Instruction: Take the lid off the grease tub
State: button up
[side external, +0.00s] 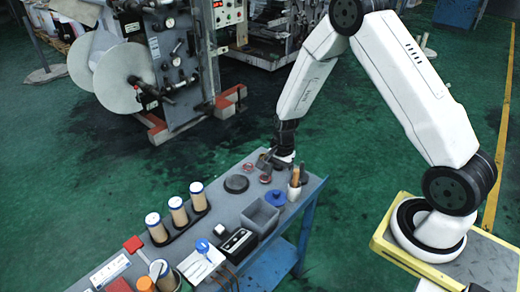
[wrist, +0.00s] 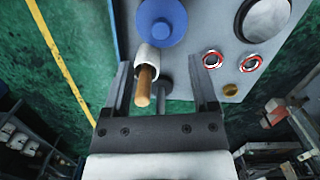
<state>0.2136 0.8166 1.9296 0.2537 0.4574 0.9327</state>
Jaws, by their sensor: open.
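The grease tub appears as a round blue shape with a smaller raised round knob on its lid (wrist: 162,22), at the top of the wrist view. In the side external view the blue lid (side external: 275,197) is near the bench's right edge, beside a grey bin. The lid looks seated; the tub's body under it is hidden. My gripper (side external: 268,158) is over the far end of the bench, apart from the lid. In the wrist view my gripper (wrist: 160,64) is open with nothing held between its fingers, and the lid lies beyond the fingertips.
A white holder (wrist: 147,55) with a wooden handle (wrist: 145,85) stands between gripper and tub. Red-rimmed rings (wrist: 211,59), a brass piece (wrist: 231,90) and a dark disc (side external: 236,184) lie nearby. The grey bin (side external: 260,217) and capped rolls (side external: 178,210) stand farther along.

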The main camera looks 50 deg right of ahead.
aim_at(276, 192)
jog(key=shift+a+f, duration=0.2)
jog(key=shift+f, duration=1.1)
jog(key=shift+a+f, duration=0.2)
jog(key=shift+f, duration=1.1)
jog(key=shift+a+f, duration=0.15)
jog(key=shift+f, duration=1.1)
jog(key=shift+c, duration=0.3)
grip_shut()
